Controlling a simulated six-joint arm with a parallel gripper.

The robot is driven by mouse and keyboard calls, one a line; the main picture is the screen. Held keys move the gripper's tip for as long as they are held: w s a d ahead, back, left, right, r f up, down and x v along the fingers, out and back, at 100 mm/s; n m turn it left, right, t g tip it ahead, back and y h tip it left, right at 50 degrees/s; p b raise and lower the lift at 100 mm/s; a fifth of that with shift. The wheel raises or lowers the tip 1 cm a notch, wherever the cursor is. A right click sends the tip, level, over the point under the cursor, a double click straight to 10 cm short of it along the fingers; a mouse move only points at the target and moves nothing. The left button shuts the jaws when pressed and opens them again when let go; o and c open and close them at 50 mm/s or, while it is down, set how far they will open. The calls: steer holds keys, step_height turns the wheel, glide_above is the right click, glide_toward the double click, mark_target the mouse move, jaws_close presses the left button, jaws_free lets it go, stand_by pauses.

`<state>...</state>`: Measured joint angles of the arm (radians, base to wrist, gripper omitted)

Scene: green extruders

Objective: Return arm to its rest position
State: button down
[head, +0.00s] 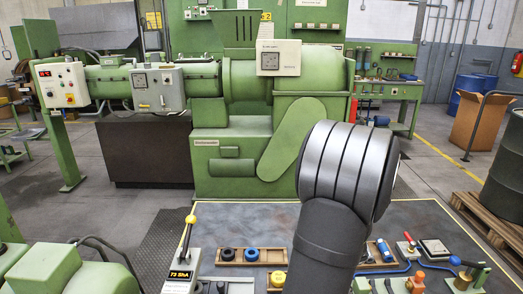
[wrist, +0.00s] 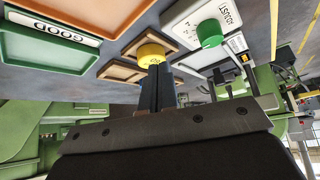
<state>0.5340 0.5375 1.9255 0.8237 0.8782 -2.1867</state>
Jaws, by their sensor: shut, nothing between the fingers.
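My gripper (wrist: 159,75) shows in the wrist view with its two dark fingers together and nothing between them. The fingertips point towards a yellow round piece (wrist: 150,53) in a brown wooden tray (wrist: 130,46); whether they touch it I cannot tell. In the head view my grey arm rises over the dark worktable (head: 220,217) at the right of centre and hides part of it. My gripper cannot be made out there. A yellow round piece (head: 277,278) lies near the front, left of my arm.
A hardness tester (head: 181,272) stands at the table's left. The green extruder (head: 228,150) stands behind. The table's back left is bare.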

steer(key=shift+f, duration=0.1)
steer(key=c, duration=1.9)
jaws_free()
steer(key=o, duration=0.3)
steer(key=shift+w+a, duration=0.1)
steer(key=shift+a, duration=0.2)
steer(key=o, duration=0.4)
steer(key=a+n, duration=0.1)
steer(key=a, duration=0.2)
steer(key=w+a+r+n+g+y, duration=0.1)
steer(key=a, duration=0.2)
steer(key=a+r, duration=0.1)
steer(key=a, duration=0.2)
steer(key=shift+w+a+n, duration=0.25)
steer(key=shift+a+n, duration=0.1)
steer(key=shift+n, duration=0.05)
steer(key=shift+c, duration=0.2)
step_height(320, 180, up, 3)
steer(key=n+g+y, duration=0.1)
steer(key=n+g, duration=0.1)
steer(key=n, duration=0.1)
glide_above(224, 289)
steer(key=shift+w+f, duration=0.2)
steer(key=shift+w, duration=0.25)
steer(key=shift+a, duration=0.15)
steer(key=shift+f, duration=4.45)
